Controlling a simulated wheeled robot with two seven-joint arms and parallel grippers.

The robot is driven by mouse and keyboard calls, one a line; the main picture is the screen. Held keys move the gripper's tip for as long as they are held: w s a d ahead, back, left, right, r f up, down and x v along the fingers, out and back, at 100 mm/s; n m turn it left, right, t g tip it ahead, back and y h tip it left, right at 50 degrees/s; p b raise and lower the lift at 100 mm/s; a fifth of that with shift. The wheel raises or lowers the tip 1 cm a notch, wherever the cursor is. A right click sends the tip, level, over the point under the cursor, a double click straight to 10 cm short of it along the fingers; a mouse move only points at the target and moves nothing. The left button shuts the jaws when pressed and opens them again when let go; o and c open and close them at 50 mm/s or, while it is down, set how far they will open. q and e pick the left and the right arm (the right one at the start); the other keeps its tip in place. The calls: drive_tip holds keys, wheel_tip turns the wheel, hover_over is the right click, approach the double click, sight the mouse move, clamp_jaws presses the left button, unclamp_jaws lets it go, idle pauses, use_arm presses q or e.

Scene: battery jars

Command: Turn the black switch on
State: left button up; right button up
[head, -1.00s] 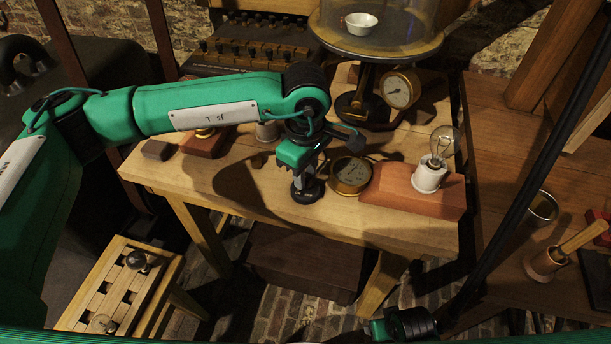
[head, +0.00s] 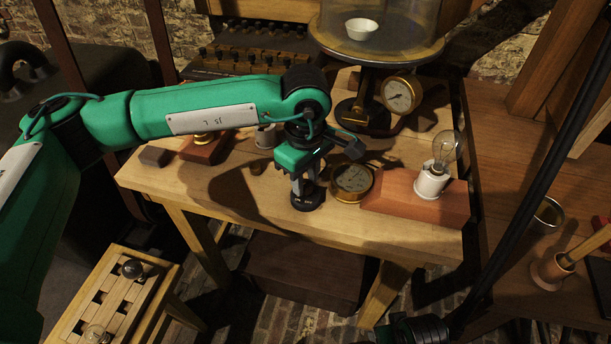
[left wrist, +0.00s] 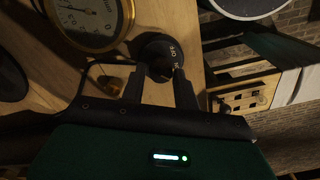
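The black switch (head: 307,199) is a round black base on the wooden table, near its front edge. In the left wrist view its base (left wrist: 152,46) shows white ON and OFF lettering. My left gripper (head: 306,187) points down right over it. In the left wrist view the two fingers (left wrist: 161,74) stand apart, one on each side of the dark knob at the switch's middle. Whether they press on the knob is too dark to tell. The knob's exact angle is mostly hidden. My right gripper (head: 415,330) is only partly visible at the bottom edge, dark and unclear.
A brass gauge (head: 352,178) lies close to the right of the switch. A bulb (head: 445,152) stands in a white socket on a reddish wooden block (head: 400,194). A glass-domed stand (head: 345,46) is behind. A slatted wooden stool (head: 150,290) is at lower left.

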sight(305, 182)
use_arm(q)
drive_tip(key=shift+o, duration=1.3)
wheel_tip(305, 182, up, 14)
drive_tip(key=shift+f, duration=0.15)
